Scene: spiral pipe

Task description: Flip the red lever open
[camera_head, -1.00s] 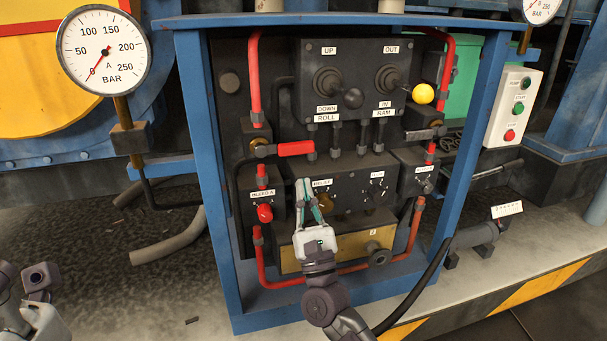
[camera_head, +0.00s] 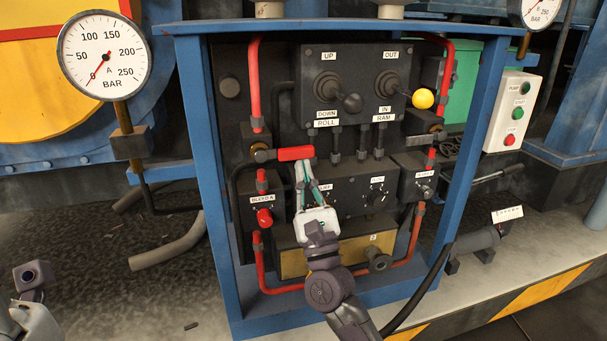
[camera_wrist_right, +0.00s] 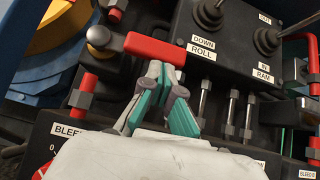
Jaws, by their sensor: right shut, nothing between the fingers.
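The red lever (camera_head: 295,153) sticks out to the right, roughly level, from a brass valve on the red pipe at the left of the panel. It also shows in the right wrist view (camera_wrist_right: 155,48). My right gripper (camera_head: 303,162) is shut and empty, its fingertips just below the free right end of the lever. In the right wrist view the fingertips (camera_wrist_right: 160,70) are close under the lever; I cannot tell if they touch it. At the lower left edge of the head view part of my left arm shows, but its fingers are out of sight.
The ROLL joystick (camera_head: 352,102) and the yellow-knobbed RAM joystick (camera_head: 423,98) stand up right of the lever. A red BLEED A knob (camera_head: 265,217) sits below left. The blue frame (camera_head: 203,170) bounds the panel. A pressure gauge (camera_head: 103,60) stands at the left.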

